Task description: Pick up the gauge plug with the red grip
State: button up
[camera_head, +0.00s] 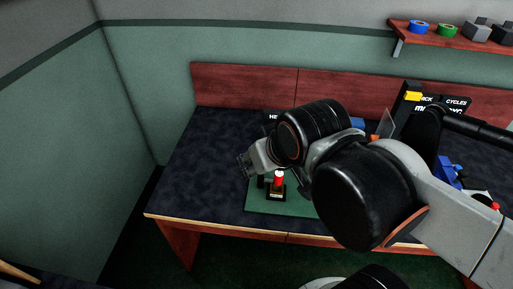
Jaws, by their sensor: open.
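The gauge plug with the red grip (279,177) stands upright in a small dark base (276,194) with a light label. The base rests on a green mat (258,206) near the front of the dark table. My gripper (244,163) is just left of the red grip in the picture and slightly above it, pointing left and down. Its fingers are small and dark against the dark tabletop; they are open, with nothing seen between them. My arm hides the right part of the mat and whatever stands there.
The dark tabletop (205,155) is clear to the left. Behind my arm stand a partly hidden dark sign (272,116), a blue item (357,123) and a black sign (455,104). A blue device (448,174) is at right. A wall shelf (455,40) holds tape rolls.

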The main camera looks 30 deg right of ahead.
aim_at(278, 175)
jog(key=k+j, duration=0.15)
jog(key=k, duration=0.2)
jog(key=k+j, duration=0.15)
jog(key=k, duration=0.2)
jog(key=k+j, duration=0.15)
jog(key=k, duration=0.2)
